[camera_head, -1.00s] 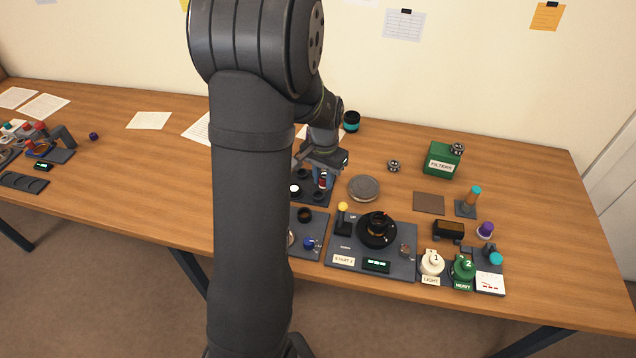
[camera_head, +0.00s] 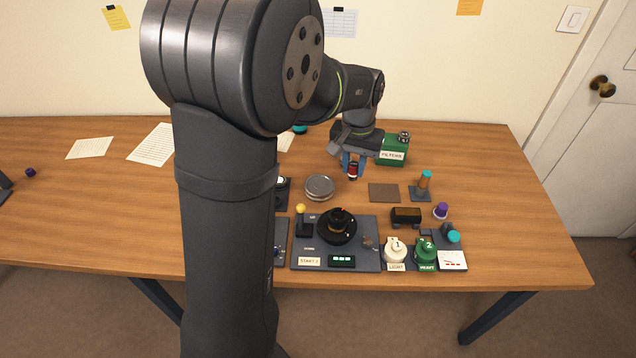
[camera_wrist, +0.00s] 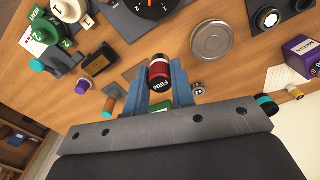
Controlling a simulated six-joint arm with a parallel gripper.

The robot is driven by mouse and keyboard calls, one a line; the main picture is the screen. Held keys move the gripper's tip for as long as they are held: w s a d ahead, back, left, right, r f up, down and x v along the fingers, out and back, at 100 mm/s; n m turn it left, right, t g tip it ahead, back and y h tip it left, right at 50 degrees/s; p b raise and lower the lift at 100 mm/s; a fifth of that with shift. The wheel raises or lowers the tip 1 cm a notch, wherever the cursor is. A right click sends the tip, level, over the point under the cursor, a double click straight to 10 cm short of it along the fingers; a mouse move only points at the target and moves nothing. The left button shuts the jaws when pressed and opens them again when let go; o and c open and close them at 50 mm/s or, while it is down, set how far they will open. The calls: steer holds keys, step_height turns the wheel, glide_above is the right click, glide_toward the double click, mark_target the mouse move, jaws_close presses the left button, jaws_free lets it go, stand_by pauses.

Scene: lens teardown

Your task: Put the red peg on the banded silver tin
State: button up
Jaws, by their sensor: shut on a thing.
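The red peg (camera_head: 353,172) is a short red cylinder with a dark end and a pale band. My gripper (camera_head: 353,166) is shut on it, with the two blue fingers on either side. In the wrist view the red peg (camera_wrist: 159,75) shows white lettering on its side, between the fingers (camera_wrist: 160,82). The silver tin (camera_head: 319,187) is a low round tin with a flat lid, lying on the table to the left of my gripper. It also shows in the wrist view (camera_wrist: 211,39), apart from the peg, with nothing on its lid.
A green FILTERS box (camera_head: 392,152) stands behind and right of my gripper. A brown mat (camera_head: 384,193) lies front right. A dark panel with a round dial (camera_head: 337,226) is in front of the tin. A small silver knob (camera_wrist: 198,89) stands near the fingers in the wrist view.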

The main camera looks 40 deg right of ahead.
steer(key=shift+w+d+f, duration=0.15)
steer(key=shift+d+f, duration=0.05)
steer(key=w+f, duration=0.2)
steer(key=w, duration=0.1)
steer(key=w+f, duration=0.2)
steer(key=w, duration=0.2)
steer(key=w+f, duration=0.2)
steer(key=w, duration=0.1)
steer(key=shift+w+a+f, duration=0.15)
steer(key=shift+w+a, duration=0.15)
steer(key=shift+a, duration=0.1)
steer(key=shift+w+f, duration=0.1)
steer(key=shift+f, duration=1.95)
steer(key=shift+f, duration=0.15)
steer(key=o, duration=0.9)
steer(key=shift+o, duration=0.2)
step_height(320, 180, up, 12)
steer(key=shift+r, duration=0.2)
